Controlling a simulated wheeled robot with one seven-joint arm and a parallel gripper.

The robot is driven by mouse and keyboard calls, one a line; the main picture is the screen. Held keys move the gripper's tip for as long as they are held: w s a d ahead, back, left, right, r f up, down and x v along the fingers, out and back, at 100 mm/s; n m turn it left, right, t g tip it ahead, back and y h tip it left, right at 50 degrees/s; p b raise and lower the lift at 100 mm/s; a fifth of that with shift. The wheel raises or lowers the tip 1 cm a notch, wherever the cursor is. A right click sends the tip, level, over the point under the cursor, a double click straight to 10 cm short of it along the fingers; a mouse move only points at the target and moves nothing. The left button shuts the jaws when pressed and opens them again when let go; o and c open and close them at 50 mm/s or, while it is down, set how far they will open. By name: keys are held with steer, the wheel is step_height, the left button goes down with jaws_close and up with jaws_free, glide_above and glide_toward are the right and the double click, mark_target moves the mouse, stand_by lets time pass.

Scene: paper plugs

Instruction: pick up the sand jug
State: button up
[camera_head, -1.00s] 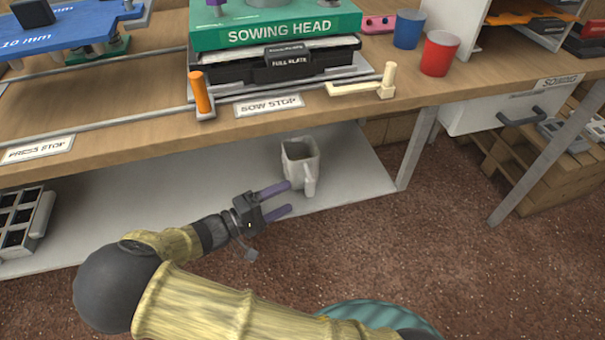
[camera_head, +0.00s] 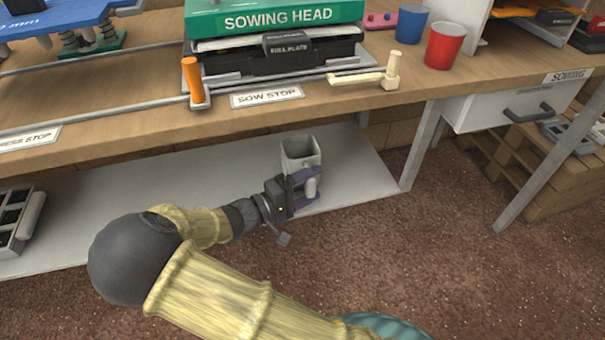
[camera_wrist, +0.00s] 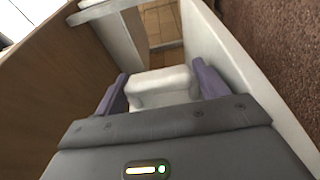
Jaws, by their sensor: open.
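The sand jug (camera_head: 300,151) is a pale grey-white, square-mouthed jug standing upright on the low shelf under the bench. Its handle (camera_head: 311,186) faces the front, toward my gripper. My gripper (camera_head: 306,184) is open, with its two purple fingers on either side of the handle. In the wrist view the handle (camera_wrist: 160,82) lies between the two fingers (camera_wrist: 162,90), with a gap visible on each side. The lower part of the jug is partly hidden behind my gripper.
The white low shelf (camera_head: 365,170) is clear right of the jug. The wooden bench top (camera_head: 150,125) overhangs it. A metal bench leg (camera_head: 420,145) stands to the right. A dark-celled tray (camera_head: 15,215) sits at the shelf's left. Red (camera_head: 445,46) and blue (camera_head: 410,24) cups stand above.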

mark_target(320, 181)
steer(key=shift+b+x, duration=0.55)
steer(key=shift+x, duration=0.7)
steer(key=shift+w+d, duration=0.15)
steer(key=shift+d, duration=0.1)
steer(key=c, duration=0.7)
steer(key=shift+c, duration=0.2)
steer(key=shift+r, duration=0.1)
step_height(320, 181, up, 10)
steer(key=p, duration=0.6)
